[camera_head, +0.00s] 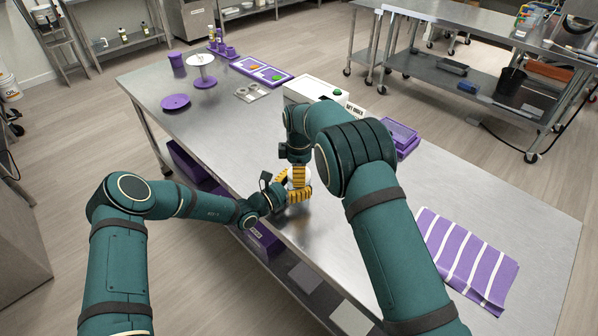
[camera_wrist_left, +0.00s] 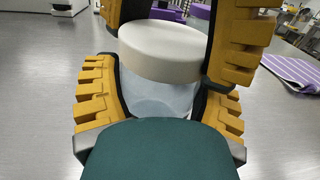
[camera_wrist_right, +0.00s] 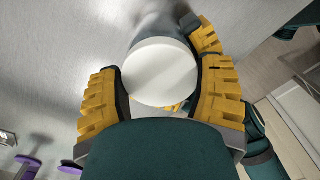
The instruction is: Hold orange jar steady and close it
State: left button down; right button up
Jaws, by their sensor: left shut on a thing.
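A translucent, pale jar (camera_wrist_left: 160,95) with a round white lid (camera_wrist_left: 158,50) on top stands upright at the table's front edge. No orange colour shows on it. My left gripper (camera_wrist_left: 158,100) is shut on the jar's body from the side. My right gripper (camera_wrist_right: 160,90) comes from above, its yellow fingers on both sides of the lid (camera_wrist_right: 160,72); I cannot tell whether they press on it. In the head view both grippers meet at the jar, and my right gripper (camera_head: 298,184) hides most of it. Whether the lid is fully seated is not visible.
The steel table (camera_head: 400,225) has clear room right of the jar. A purple-striped cloth (camera_head: 466,258) lies at its right end. A white machine (camera_head: 312,90) and purple trays (camera_head: 400,138) stand behind my right arm.

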jog(key=c, duration=0.5)
jog(key=m, duration=2.2)
jog(key=o, duration=1.3)
notch_tip(320, 180, up, 12)
